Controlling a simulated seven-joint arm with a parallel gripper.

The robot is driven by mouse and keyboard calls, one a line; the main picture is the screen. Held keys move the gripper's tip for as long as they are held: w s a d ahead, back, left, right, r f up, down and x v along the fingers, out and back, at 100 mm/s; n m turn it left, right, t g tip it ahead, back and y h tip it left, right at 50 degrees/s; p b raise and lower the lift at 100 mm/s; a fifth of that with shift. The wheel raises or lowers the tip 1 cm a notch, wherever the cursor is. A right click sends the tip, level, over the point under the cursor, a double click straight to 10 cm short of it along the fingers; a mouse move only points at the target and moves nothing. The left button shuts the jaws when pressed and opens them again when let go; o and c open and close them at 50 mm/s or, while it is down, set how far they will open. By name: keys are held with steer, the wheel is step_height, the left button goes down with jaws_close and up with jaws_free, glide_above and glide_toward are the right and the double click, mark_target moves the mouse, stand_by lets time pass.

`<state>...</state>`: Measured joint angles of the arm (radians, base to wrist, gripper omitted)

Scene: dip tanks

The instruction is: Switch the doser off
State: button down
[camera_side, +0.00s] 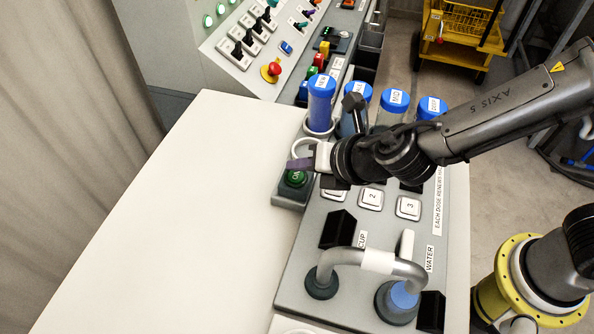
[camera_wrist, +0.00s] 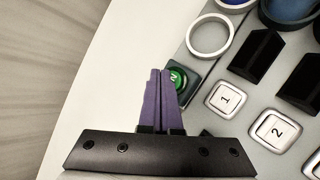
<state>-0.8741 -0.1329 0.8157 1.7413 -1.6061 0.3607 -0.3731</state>
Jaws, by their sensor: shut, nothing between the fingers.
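A round green button (camera_side: 296,178), lettered what looks like ON, sits on a dark box at the left edge of the grey doser panel (camera_side: 325,205). My gripper (camera_side: 299,164) is shut and empty, its purple fingers just above the button in the side view. In the wrist view, the shut fingertips (camera_wrist: 160,73) partly cover the green button (camera_wrist: 180,78). I cannot tell whether they touch it. Square white keys marked 2 (camera_side: 371,198) and 3 (camera_side: 409,207) lie to the right; key 1 (camera_wrist: 225,98) shows in the wrist view.
Several blue-capped bottles, one cap here (camera_side: 322,84), stand behind my gripper. An empty white ring (camera_wrist: 209,37) is beside the button. A grey pipe (camera_side: 345,256) arches over the front panel. The white tabletop (camera_side: 190,215) at left is clear.

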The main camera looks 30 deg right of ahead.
mark_target(300, 179)
steer(key=shift+r, duration=2.6)
